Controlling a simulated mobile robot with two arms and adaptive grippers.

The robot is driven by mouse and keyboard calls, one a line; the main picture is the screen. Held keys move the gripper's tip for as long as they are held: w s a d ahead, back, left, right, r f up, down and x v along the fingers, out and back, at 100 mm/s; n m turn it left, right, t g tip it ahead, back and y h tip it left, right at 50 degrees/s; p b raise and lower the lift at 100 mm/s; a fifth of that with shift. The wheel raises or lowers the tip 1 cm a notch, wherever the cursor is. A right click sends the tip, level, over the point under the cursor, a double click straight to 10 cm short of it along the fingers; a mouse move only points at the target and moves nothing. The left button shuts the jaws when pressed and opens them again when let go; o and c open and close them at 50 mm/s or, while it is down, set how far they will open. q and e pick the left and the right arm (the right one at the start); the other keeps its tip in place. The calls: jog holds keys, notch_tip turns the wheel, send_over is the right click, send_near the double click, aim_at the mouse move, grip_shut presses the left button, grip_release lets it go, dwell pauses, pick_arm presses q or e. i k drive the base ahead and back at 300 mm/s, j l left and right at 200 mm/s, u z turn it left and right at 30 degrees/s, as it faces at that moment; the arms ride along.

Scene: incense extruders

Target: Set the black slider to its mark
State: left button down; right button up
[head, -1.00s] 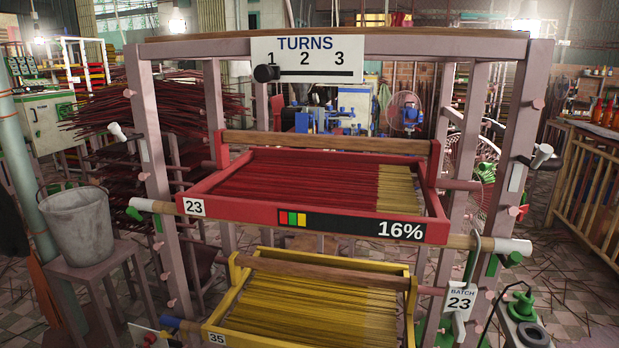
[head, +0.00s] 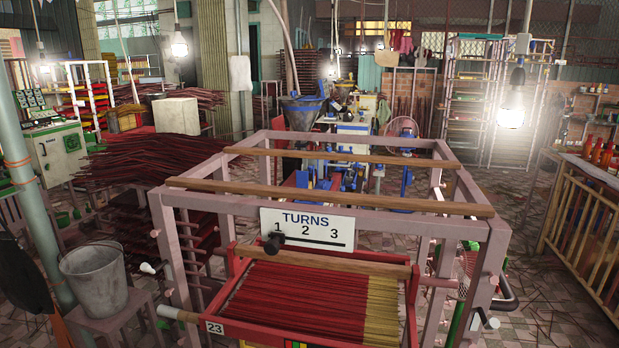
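The black slider (head: 274,243) sits at the left end of a dark horizontal track, just below and slightly left of the numeral 1. The track runs along the lower part of a white TURNS sign (head: 325,222) with the numerals 1, 2 and 3. The sign hangs at the front of a pale pink rack (head: 475,262), above a red tray (head: 262,333). Neither of my grippers shows in the head view.
The red tray holds dark red sticks (head: 305,296) and a band of yellow ones (head: 381,300). A grey bucket (head: 92,278) stands on a stool at the left. A wooden railing (head: 585,225) stands at the right. Stick-littered floor (head: 540,300) lies between rack and railing.

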aim_at(272, 248)
jog(key=k+l, duration=0.1)
jog(key=l, duration=0.75)
jog(key=k+l, duration=0.15)
jog(key=l, duration=0.3)
jog(key=k+l, duration=0.1)
jog(key=l, duration=0.8)
jog(key=k+u, duration=0.05)
